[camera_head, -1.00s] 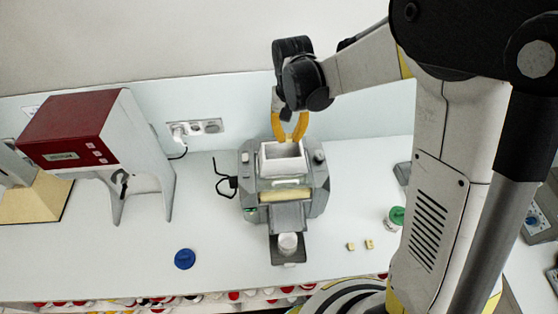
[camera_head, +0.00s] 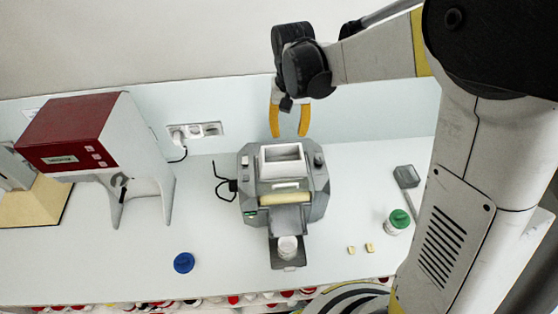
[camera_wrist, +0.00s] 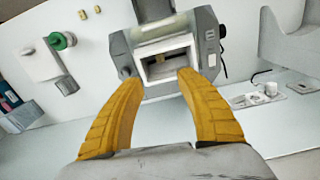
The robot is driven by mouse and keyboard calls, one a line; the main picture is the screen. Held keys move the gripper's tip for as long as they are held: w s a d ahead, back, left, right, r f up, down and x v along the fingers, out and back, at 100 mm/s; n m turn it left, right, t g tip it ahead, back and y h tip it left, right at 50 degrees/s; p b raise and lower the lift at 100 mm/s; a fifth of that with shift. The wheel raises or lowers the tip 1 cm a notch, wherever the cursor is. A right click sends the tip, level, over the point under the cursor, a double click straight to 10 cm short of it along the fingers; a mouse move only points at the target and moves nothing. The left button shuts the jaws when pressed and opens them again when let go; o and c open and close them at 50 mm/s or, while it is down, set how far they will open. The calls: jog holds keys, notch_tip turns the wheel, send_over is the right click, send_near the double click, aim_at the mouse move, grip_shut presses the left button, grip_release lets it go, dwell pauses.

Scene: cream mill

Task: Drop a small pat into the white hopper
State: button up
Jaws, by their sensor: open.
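The white hopper (camera_head: 283,170) is an open rectangular box on top of the grey mill (camera_head: 247,190). It also shows in the wrist view (camera_wrist: 166,52), partly between my fingertips, with a dark interior whose contents I cannot make out. My gripper (camera_head: 289,134) has yellow fingers, spread apart and empty, above and just behind the hopper. Its fingers also show in the wrist view (camera_wrist: 157,76). Two small yellow pats, one (camera_head: 351,249) and another (camera_head: 369,247), lie on the counter right of the mill.
A white jar (camera_head: 288,248) stands on the mill's front tray. A green-lidded jar (camera_head: 397,222) is to the right, with a grey scoop-like item (camera_head: 406,178) behind it. A blue lid (camera_head: 184,262) lies front left. A red-topped machine (camera_head: 70,130) stands left. The counter between is clear.

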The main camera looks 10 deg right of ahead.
notch_tip(320, 180, up, 8)
dwell(0.5)
jog(key=s+d+f+t+b, duration=0.2)
jog(key=s+f+b, duration=0.3)
jog(key=f+b, duration=0.6)
jog(key=s+d+f+t+b, duration=0.2)
jog(key=s+d+f+b, duration=0.3)
jog(key=f+b, duration=0.6)
jog(key=s+d+f+t+b, duration=0.3)
jog(key=s+f+b, duration=0.4)
jog(key=f+b, duration=0.4)
jog(key=b, duration=0.3)
jog(key=shift+d+f+n, duration=0.35)
jog(key=shift+n, duration=0.05)
